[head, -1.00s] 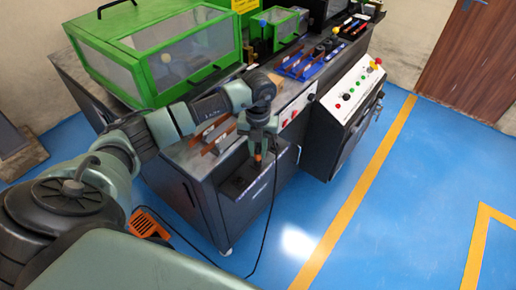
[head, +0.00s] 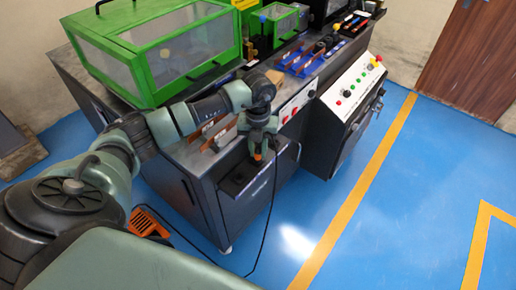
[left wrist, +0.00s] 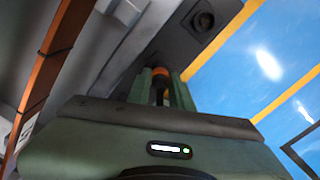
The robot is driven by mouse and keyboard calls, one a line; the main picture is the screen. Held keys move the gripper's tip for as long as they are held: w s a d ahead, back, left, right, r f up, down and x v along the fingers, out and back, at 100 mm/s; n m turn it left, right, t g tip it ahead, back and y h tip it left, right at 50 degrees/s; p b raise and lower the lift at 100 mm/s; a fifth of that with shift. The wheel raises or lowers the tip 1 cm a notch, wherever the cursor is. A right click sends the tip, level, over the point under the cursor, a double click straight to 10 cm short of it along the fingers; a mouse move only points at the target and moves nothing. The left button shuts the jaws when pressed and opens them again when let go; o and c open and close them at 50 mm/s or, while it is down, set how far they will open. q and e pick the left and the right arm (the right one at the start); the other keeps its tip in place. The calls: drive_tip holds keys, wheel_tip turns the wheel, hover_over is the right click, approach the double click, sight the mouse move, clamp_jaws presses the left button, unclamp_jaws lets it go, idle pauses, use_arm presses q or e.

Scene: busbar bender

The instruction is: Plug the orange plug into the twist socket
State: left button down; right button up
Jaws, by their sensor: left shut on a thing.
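The orange plug (head: 257,157) is in my left gripper (head: 258,152), which points down over the lower ledge at the bench's front corner. The left wrist view shows the orange plug (left wrist: 160,74) between the two green fingers of the left gripper (left wrist: 162,84). A round dark socket (left wrist: 202,20) sits on a dark plate ahead and to the right of the plug, apart from it; I take it for the twist socket. In the head view the socket is too small to make out on the dark ledge (head: 238,184). My right gripper is not in view.
A black cable (head: 268,225) hangs from the ledge to the blue floor. Copper-coloured bars (head: 214,138) lie on the bench left of the gripper. A green-framed enclosure (head: 160,55) stands behind, and a control panel (head: 352,88) is at the right.

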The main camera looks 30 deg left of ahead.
use_arm(q)
drive_tip(key=shift+f, duration=0.4)
drive_tip(key=c, duration=1.2)
unclamp_jaws()
drive_tip(key=shift+o, duration=0.2)
drive_tip(key=shift+r+b, duration=0.4)
drive_tip(key=shift+r, duration=3.5)
